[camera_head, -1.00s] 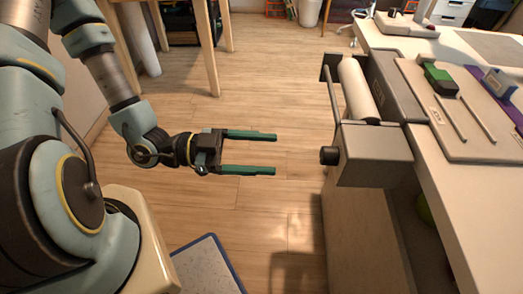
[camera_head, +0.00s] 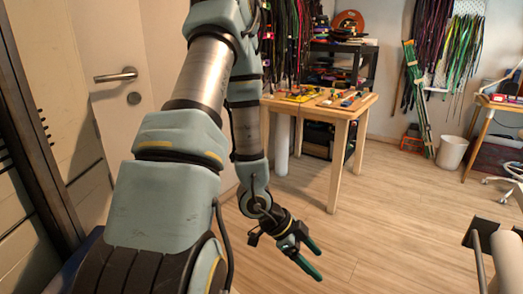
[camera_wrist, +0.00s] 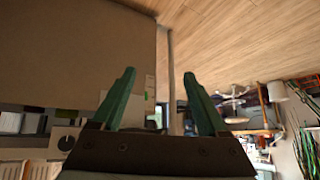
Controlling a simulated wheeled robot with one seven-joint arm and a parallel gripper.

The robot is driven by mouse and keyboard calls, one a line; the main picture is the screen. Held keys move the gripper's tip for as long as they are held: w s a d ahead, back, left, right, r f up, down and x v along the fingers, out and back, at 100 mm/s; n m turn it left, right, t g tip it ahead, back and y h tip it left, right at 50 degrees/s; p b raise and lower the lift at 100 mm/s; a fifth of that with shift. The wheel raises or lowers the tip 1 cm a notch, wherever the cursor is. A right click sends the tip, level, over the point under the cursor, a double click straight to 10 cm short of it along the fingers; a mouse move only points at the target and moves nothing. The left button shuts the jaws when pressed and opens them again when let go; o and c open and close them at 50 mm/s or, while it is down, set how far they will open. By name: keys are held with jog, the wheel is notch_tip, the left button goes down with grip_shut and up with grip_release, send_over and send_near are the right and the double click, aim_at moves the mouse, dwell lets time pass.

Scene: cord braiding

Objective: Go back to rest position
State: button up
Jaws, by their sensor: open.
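My gripper (camera_head: 310,262) hangs at the end of my arm, low in the middle of the head view, above the bare wooden floor. Its two green fingers stand apart with nothing between them. In the wrist view the same fingers (camera_wrist: 158,100) are spread and empty, and the view is turned so that the floor lies at the top. My gripper touches nothing that I can see.
A wooden table (camera_head: 335,112) with small items stands behind my arm. A door (camera_head: 140,110) is at the left. A white bin (camera_head: 452,152) and hanging cords (camera_head: 465,45) are at the back right. A white roller (camera_head: 507,262) shows at the lower right. Floor between is clear.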

jog(key=w+a+r+n+t+y, duration=0.2)
jog(key=w+a+r+n+y, duration=0.3)
jog(key=a, duration=0.3)
jog(key=w+a+r+n+t+y, duration=0.2)
jog(key=w+a+r+n, duration=0.2)
jog(key=a+n, duration=0.3)
jog(key=s+a+r+n+p, duration=0.1)
jog(key=r+n+p, duration=0.1)
jog(key=r+p, duration=0.2)
jog(key=s+a+r+n+g+p, duration=0.1)
jog(key=r+p, duration=0.4)
jog(key=r, duration=0.5)
jog(key=s+a+r+n+p, duration=0.2)
jog(key=r+n+p, duration=0.2)
jog(key=r, duration=0.3)
jog(key=shift+s+a+g+y+p, duration=0.2)
jog(key=shift+a+g+y+p, duration=0.1)
jog(key=shift+p, duration=0.2)
jog(key=shift+f, duration=0.1)
jog(key=shift+c, duration=0.2)
